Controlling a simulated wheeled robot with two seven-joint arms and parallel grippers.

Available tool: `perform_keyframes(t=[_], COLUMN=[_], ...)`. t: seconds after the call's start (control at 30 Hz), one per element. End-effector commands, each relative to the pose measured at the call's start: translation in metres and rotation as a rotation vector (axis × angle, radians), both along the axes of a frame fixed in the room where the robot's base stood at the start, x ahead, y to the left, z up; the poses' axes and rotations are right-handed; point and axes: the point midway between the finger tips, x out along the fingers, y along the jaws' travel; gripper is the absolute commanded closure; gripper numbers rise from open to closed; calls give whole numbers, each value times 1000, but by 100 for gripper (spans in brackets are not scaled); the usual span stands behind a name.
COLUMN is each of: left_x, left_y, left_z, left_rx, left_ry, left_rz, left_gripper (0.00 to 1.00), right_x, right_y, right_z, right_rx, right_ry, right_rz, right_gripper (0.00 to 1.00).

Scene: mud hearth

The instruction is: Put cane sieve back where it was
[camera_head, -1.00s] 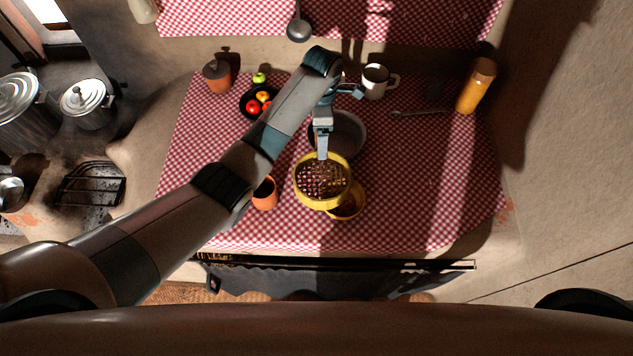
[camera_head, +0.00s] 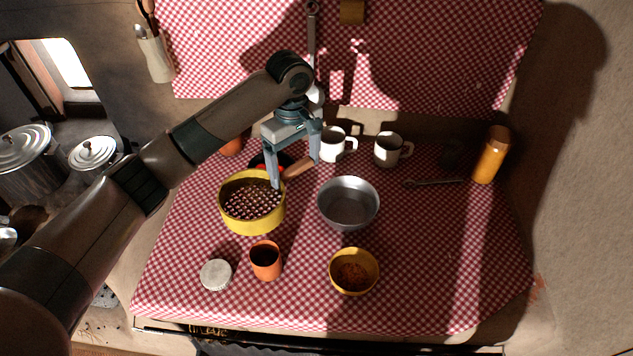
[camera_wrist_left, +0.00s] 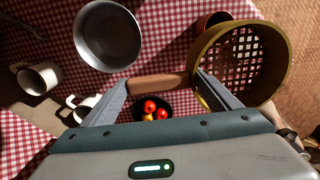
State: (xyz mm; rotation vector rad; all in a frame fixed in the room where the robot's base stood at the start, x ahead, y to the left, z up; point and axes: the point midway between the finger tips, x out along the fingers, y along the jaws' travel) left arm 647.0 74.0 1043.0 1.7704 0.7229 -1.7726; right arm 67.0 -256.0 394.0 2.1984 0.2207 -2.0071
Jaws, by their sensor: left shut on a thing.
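The cane sieve (camera_head: 250,224) is a round yellow-rimmed pan with a mesh floor and a brown handle, left of the steel bowl (camera_head: 348,218) in the head view. My left gripper (camera_head: 296,173) is shut on its handle, which spans between the widely spaced fingertips. The left wrist view shows the sieve (camera_wrist_left: 246,62) at the right and the handle (camera_wrist_left: 158,84) between the fingers. The sieve looks roughly level; I cannot tell whether it touches the cloth. My right gripper is out of view.
A yellow bowl of brown-orange powder (camera_head: 353,284), an orange cup (camera_head: 265,262) and a pale round lid (camera_head: 216,275) stand in front. Mugs (camera_head: 388,152) and an orange cylinder (camera_head: 491,156) stand behind and right. The red fruit bowl (camera_wrist_left: 153,104) is near the handle. Front-right cloth is clear.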

Motion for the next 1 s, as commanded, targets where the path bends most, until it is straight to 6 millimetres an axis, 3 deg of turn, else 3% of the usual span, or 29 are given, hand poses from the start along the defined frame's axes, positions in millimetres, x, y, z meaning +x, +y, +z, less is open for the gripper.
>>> perform_keyframes(t=[0.03,0.2,0.5,0.6,0.8,1.0], left_x=[-10,-56,-145,-167,-188,-189], left_y=[13,46,104,117,129,130], left_z=[-5,-5,-18,-21,-22,-22], left_rx=[5,4,0,-1,-4,-4], left_ry=[-8,-2,2,2,1,1], left_rz=[-75,-320,-644,-707,-767,-772], left_gripper=[48,48,48,48,48,48], right_x=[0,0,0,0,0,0], right_y=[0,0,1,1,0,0], right_z=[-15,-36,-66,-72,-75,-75], right_rx=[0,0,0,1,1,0], right_ry=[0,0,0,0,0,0], right_rz=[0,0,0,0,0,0], right_gripper=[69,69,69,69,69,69])
